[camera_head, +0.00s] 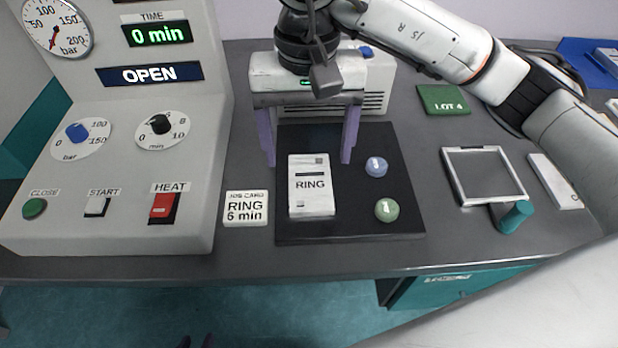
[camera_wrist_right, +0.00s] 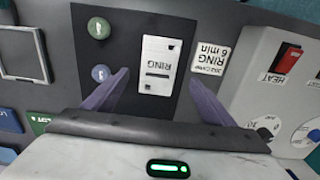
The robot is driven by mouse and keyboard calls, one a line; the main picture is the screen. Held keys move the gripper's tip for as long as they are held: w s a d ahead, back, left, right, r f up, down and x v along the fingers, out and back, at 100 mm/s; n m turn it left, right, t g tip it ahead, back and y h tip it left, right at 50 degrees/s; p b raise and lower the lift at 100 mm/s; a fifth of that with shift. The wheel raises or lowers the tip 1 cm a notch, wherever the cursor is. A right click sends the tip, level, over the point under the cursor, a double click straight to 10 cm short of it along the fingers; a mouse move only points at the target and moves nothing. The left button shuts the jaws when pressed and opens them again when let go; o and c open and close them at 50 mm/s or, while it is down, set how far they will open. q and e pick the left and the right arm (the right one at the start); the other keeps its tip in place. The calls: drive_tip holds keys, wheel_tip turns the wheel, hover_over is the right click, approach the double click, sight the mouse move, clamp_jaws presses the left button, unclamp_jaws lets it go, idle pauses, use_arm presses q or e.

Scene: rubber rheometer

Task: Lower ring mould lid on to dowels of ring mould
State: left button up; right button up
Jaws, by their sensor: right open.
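A pale block labelled RING (camera_head: 311,200) lies flat on the black mat (camera_head: 349,226); it also shows in the right wrist view (camera_wrist_right: 157,75). I cannot tell a separate lid, mould body or dowels apart in it. My right gripper (camera_head: 308,161), with purple fingers, is open and empty above the back of the mat, behind the block. In the wrist view its fingers (camera_wrist_right: 160,85) spread either side of the block, apart from it.
A blue ball (camera_head: 376,167) and a green ball (camera_head: 387,210) sit on the mat's right side. A job card (camera_head: 246,208) reads RING 6 min. The press panel (camera_head: 120,125), at left, shows OPEN and 0 min. A square frame (camera_head: 462,196) lies at right.

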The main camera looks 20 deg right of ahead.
sight(310, 180)
drive_tip(key=f+p, duration=0.1)
drive_tip(key=f, duration=0.5)
drive_tip(key=shift+d+f, duration=0.2)
drive_tip(key=shift+r, duration=0.1)
drive_tip(key=c, duration=1.4)
